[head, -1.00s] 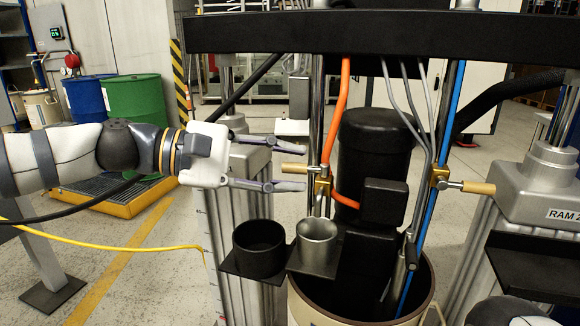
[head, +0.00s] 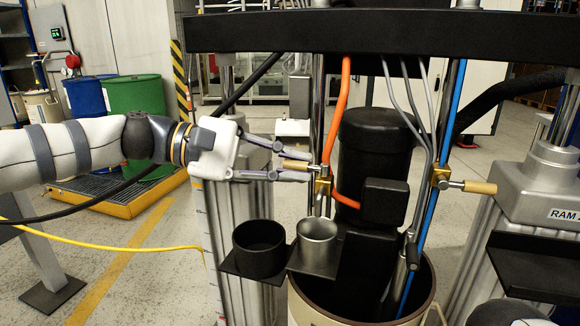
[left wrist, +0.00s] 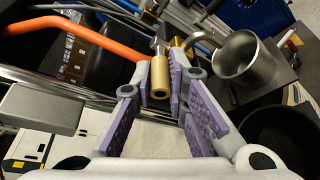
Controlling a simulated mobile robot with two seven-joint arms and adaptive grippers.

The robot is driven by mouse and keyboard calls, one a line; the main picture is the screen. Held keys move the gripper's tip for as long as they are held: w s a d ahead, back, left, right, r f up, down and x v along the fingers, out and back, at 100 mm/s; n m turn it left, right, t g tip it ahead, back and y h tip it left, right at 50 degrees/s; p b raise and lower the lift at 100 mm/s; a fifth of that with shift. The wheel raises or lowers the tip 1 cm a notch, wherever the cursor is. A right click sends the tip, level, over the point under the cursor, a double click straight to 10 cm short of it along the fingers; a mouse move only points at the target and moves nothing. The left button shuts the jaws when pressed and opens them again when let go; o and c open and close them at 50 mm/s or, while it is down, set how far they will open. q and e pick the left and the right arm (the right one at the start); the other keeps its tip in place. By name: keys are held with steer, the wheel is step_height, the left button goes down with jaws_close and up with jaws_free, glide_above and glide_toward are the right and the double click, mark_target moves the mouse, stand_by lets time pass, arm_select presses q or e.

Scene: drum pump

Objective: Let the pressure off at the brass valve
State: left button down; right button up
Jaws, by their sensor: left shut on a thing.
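A brass valve (head: 322,186) sits on the pipe with the orange hose, and its tan cylindrical handle (head: 296,165) points left. My left gripper (head: 306,167) has its two fingers closed in around this handle, one above and one below. In the left wrist view the handle (left wrist: 159,78) lies end-on between the purple-padded fingers (left wrist: 158,72). A second brass valve (head: 440,178) with a similar handle (head: 480,187) sits on the right by the blue hose. My right gripper is not in view.
A black cup (head: 259,248) and a metal cup (head: 317,240) stand on a bracket just below the gripper. The orange hose (head: 342,100) runs close by the valve. A black crossbeam (head: 330,32) spans above. A black pump motor (head: 375,140) stands behind to the right.

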arm_select(q)
steer(key=c, duration=1.6)
jaws_free()
steer(key=v, duration=1.2)
steer(key=shift+w, duration=0.1)
